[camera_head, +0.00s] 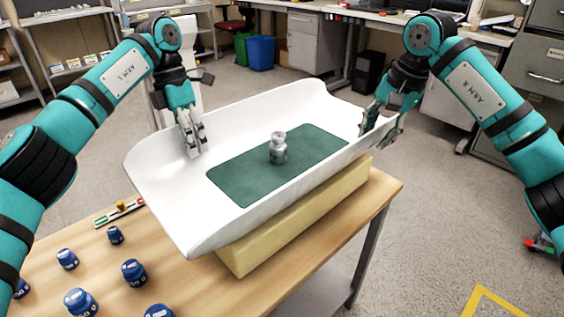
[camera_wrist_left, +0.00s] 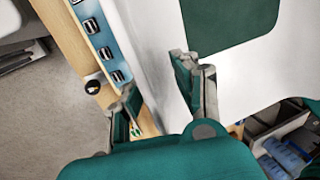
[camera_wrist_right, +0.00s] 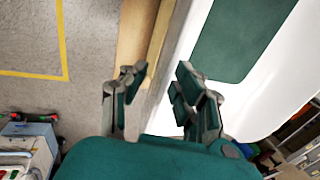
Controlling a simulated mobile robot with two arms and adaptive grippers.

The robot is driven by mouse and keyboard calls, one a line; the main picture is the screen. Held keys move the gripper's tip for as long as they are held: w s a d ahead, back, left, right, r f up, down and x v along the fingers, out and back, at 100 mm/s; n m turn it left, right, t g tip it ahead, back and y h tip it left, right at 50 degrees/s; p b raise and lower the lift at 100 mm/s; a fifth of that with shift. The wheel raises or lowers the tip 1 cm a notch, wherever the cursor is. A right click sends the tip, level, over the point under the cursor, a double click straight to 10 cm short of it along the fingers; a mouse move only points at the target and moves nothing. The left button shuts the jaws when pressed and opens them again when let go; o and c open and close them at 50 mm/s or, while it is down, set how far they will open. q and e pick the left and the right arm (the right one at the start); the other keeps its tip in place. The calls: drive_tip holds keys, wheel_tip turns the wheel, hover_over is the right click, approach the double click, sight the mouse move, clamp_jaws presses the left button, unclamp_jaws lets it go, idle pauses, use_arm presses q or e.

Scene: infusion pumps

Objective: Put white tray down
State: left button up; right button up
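The white tray (camera_head: 165,195) lies over a pale yellow block (camera_head: 245,260) on the wooden table. Its underside looks to be at the block's top, but I cannot tell whether it bears on it. A green mat (camera_head: 230,180) lies in the tray, with a small grey metal bottle (camera_head: 278,150) upright on it. My left gripper (camera_head: 192,145) is at the tray's far left wall; in the left wrist view its fingers (camera_wrist_left: 160,92) stand apart on either side of the rim. My right gripper (camera_head: 380,130) is at the right end; its fingers (camera_wrist_right: 160,88) also stand apart astride the rim.
Several blue jars (camera_head: 134,272) stand on the table (camera_head: 215,297) at the front left, near a small strip with coloured pieces (camera_head: 118,213). Shelves, cabinets, a green bin and a blue bin (camera_head: 261,53) stand behind.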

drive_tip(key=shift+r, duration=0.1)
use_arm(q)
drive_tip(key=v, duration=0.7)
drive_tip(key=shift+r, duration=0.2)
use_arm(e)
drive_tip(key=v, duration=1.1)
drive_tip(key=shift+r, duration=0.4)
drive_tip(key=shift+d, duration=0.1)
